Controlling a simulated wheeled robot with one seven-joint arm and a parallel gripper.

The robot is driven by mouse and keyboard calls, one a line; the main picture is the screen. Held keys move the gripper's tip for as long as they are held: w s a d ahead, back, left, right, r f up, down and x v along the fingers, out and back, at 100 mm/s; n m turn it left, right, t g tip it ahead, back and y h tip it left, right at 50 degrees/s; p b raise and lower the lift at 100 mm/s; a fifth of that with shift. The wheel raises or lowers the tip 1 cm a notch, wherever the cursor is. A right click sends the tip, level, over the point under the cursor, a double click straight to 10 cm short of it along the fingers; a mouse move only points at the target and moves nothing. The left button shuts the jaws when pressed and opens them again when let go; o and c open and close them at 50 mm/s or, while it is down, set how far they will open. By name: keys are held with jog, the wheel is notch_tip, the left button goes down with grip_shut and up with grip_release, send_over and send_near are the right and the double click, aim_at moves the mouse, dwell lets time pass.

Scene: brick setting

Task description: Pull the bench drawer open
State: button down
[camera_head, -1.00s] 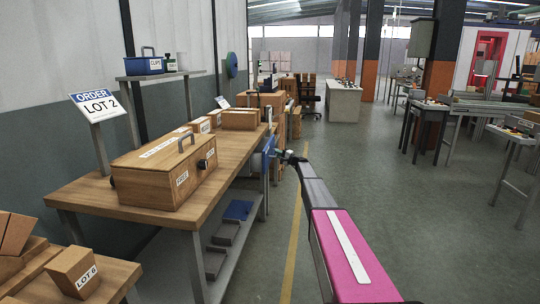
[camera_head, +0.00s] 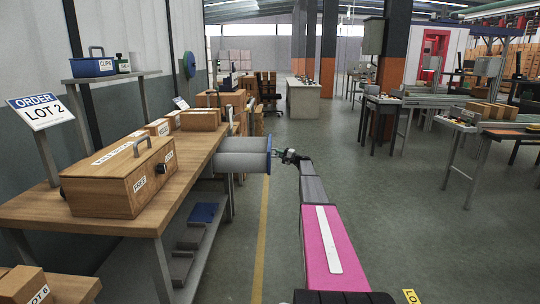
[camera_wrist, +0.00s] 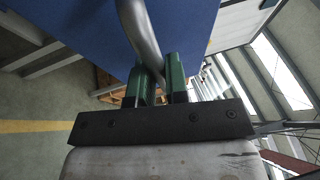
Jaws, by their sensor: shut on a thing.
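The bench drawer (camera_head: 243,161) sticks out from the right side of the wooden bench (camera_head: 75,215), partly open, with its grey body showing behind a blue front. In the wrist view the blue drawer front (camera_wrist: 85,25) fills the upper left, with a grey bar handle (camera_wrist: 140,28) standing off it. My gripper (camera_head: 284,156) is at the drawer front. In the wrist view the green fingers of my gripper (camera_wrist: 155,85) are shut on the handle, one on each side of it.
A wooden toolbox (camera_head: 120,178) and several boxes (camera_head: 199,120) stand on the bench. Grey and blue bins (camera_head: 203,212) sit on its lower shelf. The aisle floor (camera_head: 400,220) to the right is open, with work tables (camera_head: 480,138) beyond.

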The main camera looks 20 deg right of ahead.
jog(key=shift+s+d, duration=0.15)
jog(key=shift+d, duration=0.4)
jog(key=shift+s+d, duration=0.15)
jog(key=shift+d, duration=0.35)
jog(key=c, duration=1.1)
grip_release()
jog(key=v, duration=1)
jog(key=shift+s+d+f, duration=0.15)
jog(key=shift+s+d, duration=0.1)
jog(key=shift+d, duration=0.05)
